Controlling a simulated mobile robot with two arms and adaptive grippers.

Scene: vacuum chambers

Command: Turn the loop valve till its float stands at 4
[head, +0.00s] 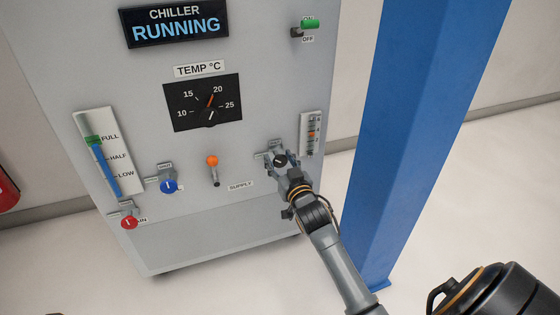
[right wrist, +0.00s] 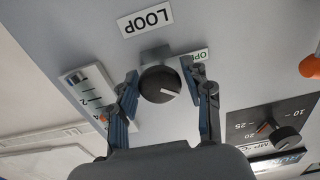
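The loop valve is a round black knob (right wrist: 160,84) with a white pointer line, below the LOOP label (right wrist: 145,20) in the right wrist view. In the head view the knob (head: 280,160) is partly covered by my right gripper (head: 279,153). In the wrist view my right gripper (right wrist: 162,82) has its fingers apart, one on each side of the knob, with small gaps seeming to show. The loop gauge (head: 311,133) is a narrow scale right of the valve. Its orange float (head: 311,133) is around mid-scale, seemingly near 4; the digits are small. My left gripper is not in view.
The chiller panel also carries a temperature dial (head: 203,102), an orange-tipped supply lever (head: 213,163), a blue knob (head: 168,186), a red knob (head: 129,222) and a green switch (head: 310,24).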

